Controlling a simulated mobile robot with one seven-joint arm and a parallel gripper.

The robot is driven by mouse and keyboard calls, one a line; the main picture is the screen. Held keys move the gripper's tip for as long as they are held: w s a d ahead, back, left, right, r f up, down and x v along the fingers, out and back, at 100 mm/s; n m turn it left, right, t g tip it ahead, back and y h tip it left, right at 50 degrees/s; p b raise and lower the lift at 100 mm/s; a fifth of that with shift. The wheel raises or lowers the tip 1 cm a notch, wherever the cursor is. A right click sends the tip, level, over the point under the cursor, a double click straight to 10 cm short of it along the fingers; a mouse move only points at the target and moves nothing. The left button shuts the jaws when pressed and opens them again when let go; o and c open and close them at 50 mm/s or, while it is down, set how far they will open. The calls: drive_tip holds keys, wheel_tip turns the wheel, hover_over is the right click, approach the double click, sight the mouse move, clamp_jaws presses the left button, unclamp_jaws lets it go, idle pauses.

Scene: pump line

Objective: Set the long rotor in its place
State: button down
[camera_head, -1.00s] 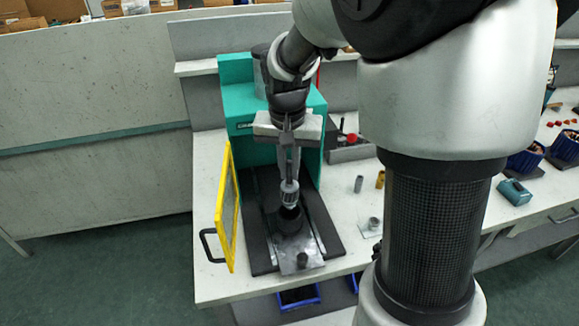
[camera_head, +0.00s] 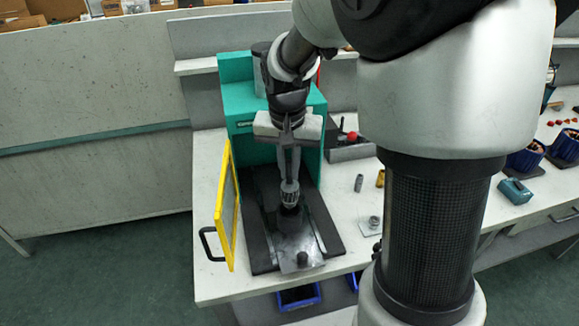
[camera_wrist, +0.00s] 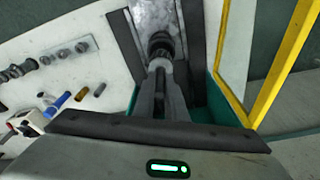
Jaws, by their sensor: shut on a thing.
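My gripper (camera_head: 289,178) points down over the machine bed and is shut on the long rotor (camera_head: 290,193), a grey, ribbed cylinder. The rotor hangs upright below the fingers. Under it is a metal fixture plate (camera_head: 285,243) with a dark round seat, partly hidden by the rotor. I cannot tell whether the rotor's lower end is inside the seat or just above it. In the wrist view, my gripper's fingers (camera_wrist: 161,78) reach toward a dark round part over the pale plate (camera_wrist: 150,14).
A teal machine housing (camera_head: 238,113) stands behind the bed. A yellow-framed door (camera_head: 227,205) stands open at left. Small grey parts (camera_head: 359,183) and a pale block with a round part (camera_head: 373,224) lie on the bench at right. A teal box (camera_head: 515,191) sits farther right.

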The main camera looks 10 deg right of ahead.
sight(290, 182)
drive_tip(key=shift+f+b, duration=1.15)
drive_tip(key=shift+f, duration=0.5)
idle(1.5)
drive_tip(key=shift+f+b, duration=0.7)
drive_tip(key=shift+f, duration=0.25)
drive_tip(key=c, duration=1.5)
unclamp_jaws()
drive_tip(key=shift+r+p, duration=2)
drive_tip(key=shift+r, duration=0.5)
